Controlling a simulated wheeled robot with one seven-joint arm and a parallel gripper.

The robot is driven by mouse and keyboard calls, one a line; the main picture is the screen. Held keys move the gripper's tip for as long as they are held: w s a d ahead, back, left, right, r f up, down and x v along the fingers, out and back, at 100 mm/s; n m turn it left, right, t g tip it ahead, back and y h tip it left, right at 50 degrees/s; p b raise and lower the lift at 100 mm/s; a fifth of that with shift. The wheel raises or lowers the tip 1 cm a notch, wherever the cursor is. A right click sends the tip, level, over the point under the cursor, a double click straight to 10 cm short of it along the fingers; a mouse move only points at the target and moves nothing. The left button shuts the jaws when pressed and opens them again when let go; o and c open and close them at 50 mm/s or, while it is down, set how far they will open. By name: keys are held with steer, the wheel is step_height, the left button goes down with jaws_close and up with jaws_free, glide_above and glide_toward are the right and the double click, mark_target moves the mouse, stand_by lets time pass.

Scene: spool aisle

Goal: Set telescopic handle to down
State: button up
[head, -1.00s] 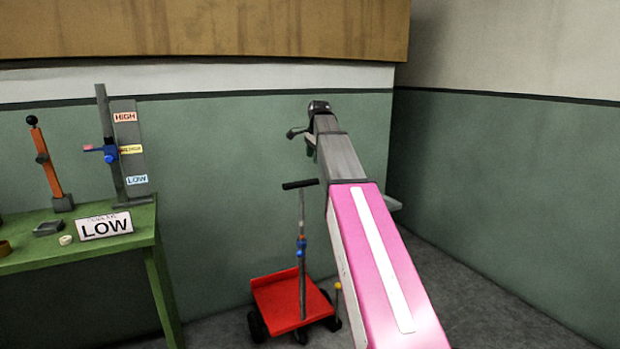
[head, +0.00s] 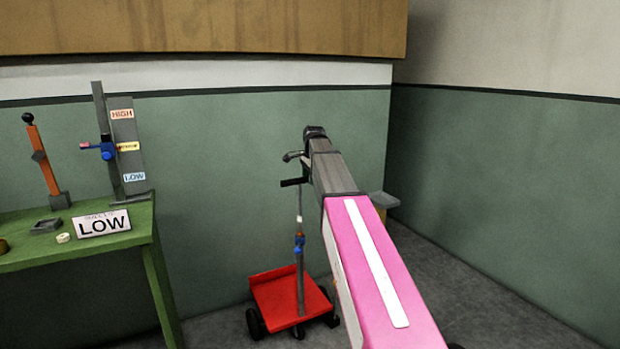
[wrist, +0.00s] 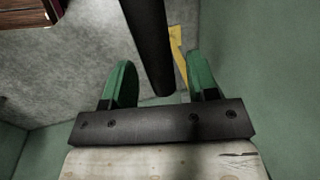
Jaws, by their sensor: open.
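The telescopic handle stands upright on a red cart (head: 268,299) on the floor. It has a black crossbar grip (head: 292,182), a thin light pole (head: 299,210) and a blue collar (head: 299,240) on a thicker grey tube. The pole is drawn out above the collar. My gripper (wrist: 158,62) has its two green fingers apart. In the wrist view a black bar, apparently the grip, runs down from the top between them, its end near the palm. I see no finger closed on it. In the head view my arm hides most of the gripper, close to the grip.
A green table (head: 95,250) at left holds a "LOW" sign (head: 103,223), a grey stand (head: 125,145) marked HIGH to LOW and an orange lever (head: 42,155). A wall stands close behind the cart. A grey bin (head: 385,200) is partly behind my arm.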

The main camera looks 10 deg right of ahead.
jaws_close()
step_height(320, 180, down, 17)
stand_by(0.6)
steer(key=shift+s, duration=0.1)
jaws_free()
steer(key=shift+f, duration=0.1)
step_height(320, 180, up, 11)
steer(key=s, duration=0.2)
steer(key=shift+d+f, duration=0.15)
steer(key=shift+d, duration=0.1)
